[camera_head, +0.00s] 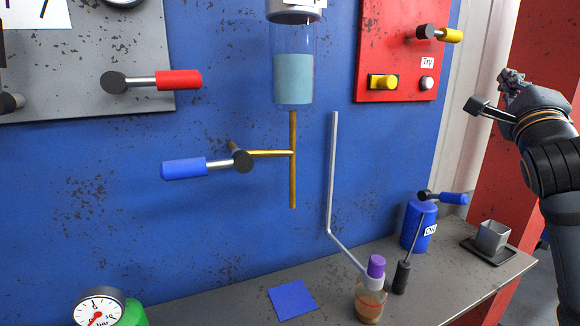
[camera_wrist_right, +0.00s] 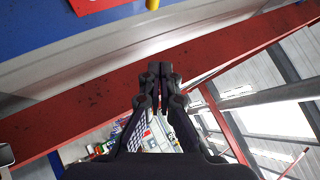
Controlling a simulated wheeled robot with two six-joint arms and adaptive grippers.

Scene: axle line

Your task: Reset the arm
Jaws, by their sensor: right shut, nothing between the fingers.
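My right gripper (camera_head: 511,80) is raised at the right edge of the head view, in front of the red post and clear of the bench. In the right wrist view its fingers (camera_wrist_right: 160,72) are together at the tips, with nothing held between them. My right arm comes in from the right edge. My left gripper and arm do not show in either view.
A red panel (camera_head: 398,55) with a yellow-handled lever (camera_head: 450,35) is left of the gripper. Below are a grey bench (camera_head: 225,308), a blue bottle (camera_head: 418,226), a grey cup (camera_head: 492,235) and a purple-capped bottle (camera_head: 375,268). A blue-handled valve (camera_head: 185,169) projects from the wall.

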